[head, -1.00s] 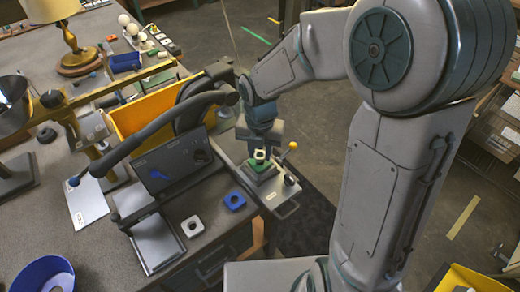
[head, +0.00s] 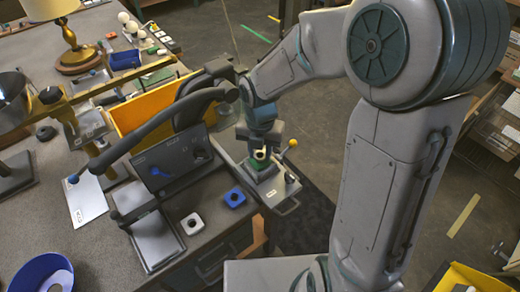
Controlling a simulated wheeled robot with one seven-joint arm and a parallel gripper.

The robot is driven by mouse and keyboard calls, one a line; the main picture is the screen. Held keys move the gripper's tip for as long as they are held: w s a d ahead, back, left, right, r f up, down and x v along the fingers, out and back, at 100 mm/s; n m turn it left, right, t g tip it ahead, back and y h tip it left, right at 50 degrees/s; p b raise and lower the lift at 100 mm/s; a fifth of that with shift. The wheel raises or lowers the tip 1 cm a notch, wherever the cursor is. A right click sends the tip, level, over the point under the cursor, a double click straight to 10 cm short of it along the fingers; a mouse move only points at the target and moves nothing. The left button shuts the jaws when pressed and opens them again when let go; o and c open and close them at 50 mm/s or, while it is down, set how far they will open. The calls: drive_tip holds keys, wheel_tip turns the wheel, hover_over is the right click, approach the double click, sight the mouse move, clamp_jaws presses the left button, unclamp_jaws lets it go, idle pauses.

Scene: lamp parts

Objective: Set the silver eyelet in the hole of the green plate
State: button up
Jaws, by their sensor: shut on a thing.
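My gripper (head: 261,152) points down over the small grey fixture at the bench's right end. It is shut on a small pale ring-like piece (head: 259,154), which looks like the silver eyelet. The green plate (head: 267,173) lies on the fixture just below, partly hidden by the fingers. Its hole cannot be made out. The eyelet is at or just above the plate; I cannot tell whether they touch or whether it is in the hole.
The fixture (head: 284,203) has a yellow-knobbed lever (head: 292,143) close to my gripper's right. A dark panel (head: 172,165) and a yellow bin (head: 140,112) stand to the left.

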drive_tip(key=shift+f, duration=0.15)
drive_tip(key=o, duration=1)
wheel_tip(320, 180, up, 14)
drive_tip(key=shift+f+p, duration=0.1)
drive_tip(key=shift+p, duration=0.2)
